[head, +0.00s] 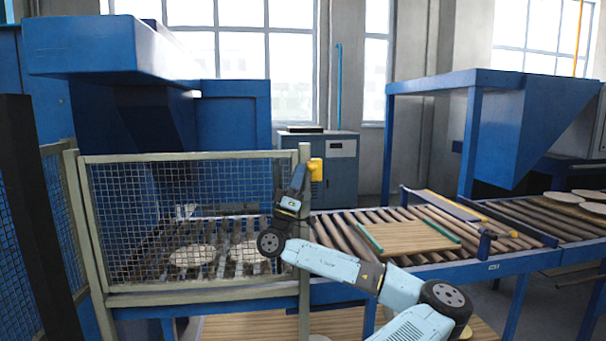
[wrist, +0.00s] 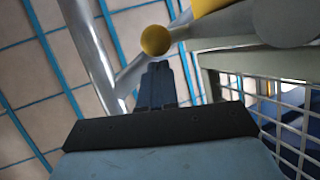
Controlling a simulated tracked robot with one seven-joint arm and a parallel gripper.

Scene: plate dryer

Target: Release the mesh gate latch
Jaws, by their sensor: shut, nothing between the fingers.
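The mesh gate (head: 190,156) has a pale beige frame and stands at the left in the head view. Its wire mesh also shows at the right of the wrist view (wrist: 293,128). A yellow latch (head: 316,166) sits at the top of the post at the gate's right edge. In the wrist view the latch shows as a round yellow knob (wrist: 155,40) with a yellow part above it. My gripper (head: 302,167) points up beside the post. Its fingers (wrist: 157,68) are together and empty, just below the knob in the wrist view. I cannot tell if they touch it.
A roller conveyor (head: 345,232) runs behind the gate and on to the right, carrying a wooden board (head: 410,238). Round plates (head: 192,255) lie behind the mesh. A grey cabinet (head: 330,165) stands behind. A dark post (head: 38,220) stands at the far left.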

